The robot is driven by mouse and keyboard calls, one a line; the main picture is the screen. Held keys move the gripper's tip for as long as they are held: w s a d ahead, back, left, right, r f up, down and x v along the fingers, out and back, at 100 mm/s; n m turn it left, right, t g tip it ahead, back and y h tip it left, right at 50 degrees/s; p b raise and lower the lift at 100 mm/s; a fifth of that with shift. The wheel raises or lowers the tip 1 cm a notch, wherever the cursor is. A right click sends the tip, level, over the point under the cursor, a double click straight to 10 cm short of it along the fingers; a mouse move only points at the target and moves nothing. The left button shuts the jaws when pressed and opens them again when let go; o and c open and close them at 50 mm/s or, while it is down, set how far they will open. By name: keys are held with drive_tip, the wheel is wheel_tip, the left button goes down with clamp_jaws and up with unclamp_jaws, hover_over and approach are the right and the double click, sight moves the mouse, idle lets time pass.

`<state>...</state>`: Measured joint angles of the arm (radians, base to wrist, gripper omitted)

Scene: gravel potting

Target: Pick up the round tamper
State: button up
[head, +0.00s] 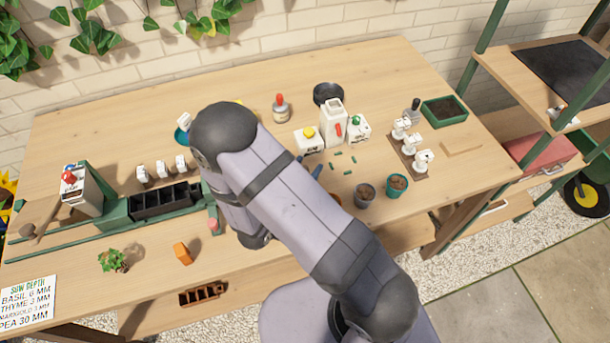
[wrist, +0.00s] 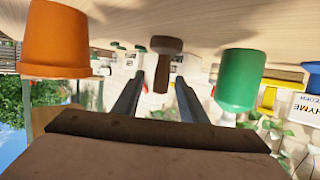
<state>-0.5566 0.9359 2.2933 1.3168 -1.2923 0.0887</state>
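A brown wooden tamper with a broad round end (wrist: 165,46) shows in the wrist view, which looks upside down. Its round end is at the wooden tabletop and its narrower handle points away from the table. My gripper (wrist: 158,80) is open, with its two dark fingers apart and the handle showing in the gap between them. I see a gap on both sides of the handle. I cannot tell how deep the handle sits between the fingers.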

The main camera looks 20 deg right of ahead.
sight(307, 167)
drive_tip(key=shift+p+x, duration=0.4)
drive_tip(key=shift+x, duration=1.4)
clamp_jaws()
wheel_tip(307, 167, up, 10)
drive_tip(key=shift+b, duration=0.3)
